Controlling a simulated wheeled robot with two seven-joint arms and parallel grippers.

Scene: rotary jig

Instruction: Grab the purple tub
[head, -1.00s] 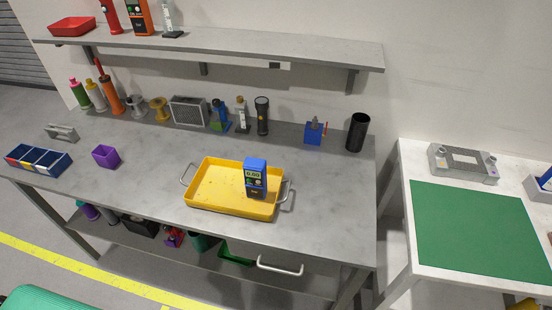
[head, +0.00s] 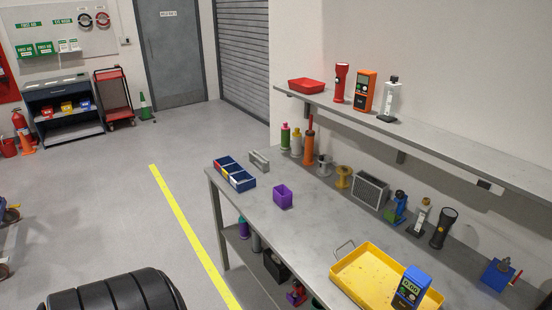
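The purple tub (head: 283,197) is a small open-topped box. It stands upright on the grey workbench (head: 300,227), near the bench's front edge. It is to the right of a blue divided bin (head: 235,174) and apart from it. Nothing covers the tub. Neither of my grippers is in the head view.
A yellow tray (head: 351,287) holding a blue meter (head: 411,288) lies to the tub's right. Spools, bottles and a grey mesh box (head: 370,191) line the back. A shelf (head: 430,136) hangs above. Open floor (head: 110,215) lies left of the bench.

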